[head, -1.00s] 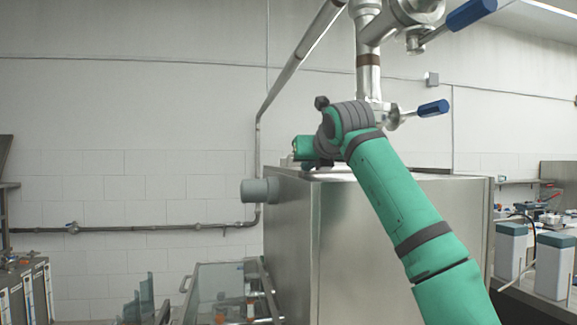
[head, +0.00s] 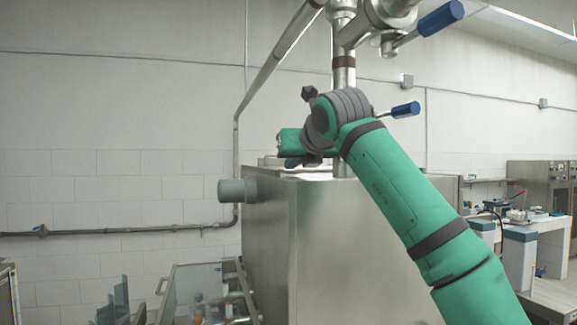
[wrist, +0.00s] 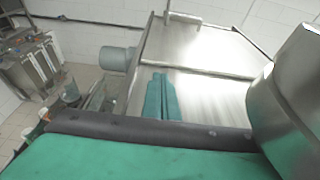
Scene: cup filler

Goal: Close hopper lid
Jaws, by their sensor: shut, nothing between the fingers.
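The hopper is a large steel box (head: 345,235) in the middle of the head view. Its metal top (wrist: 215,92) fills much of the wrist view, with a raised seam across it. A flat steel panel (wrist: 210,45) beyond the seam, with a bar-like handle (wrist: 181,19) at its far edge, looks like the lid and appears to lie flat. I cannot tell whether it is fully seated. My gripper (wrist: 161,98) shows as two teal fingers close together over the near part of the top, empty. Whether they touch the metal is unclear. In the head view my arm hides the fingertips.
A vertical pipe with blue-handled valves (head: 405,110) rises behind my arm. A grey pipe stub (head: 237,191) sticks out of the box's left side. A glass-covered unit (head: 195,290) stands low at left. White containers (head: 519,255) and benches are at right.

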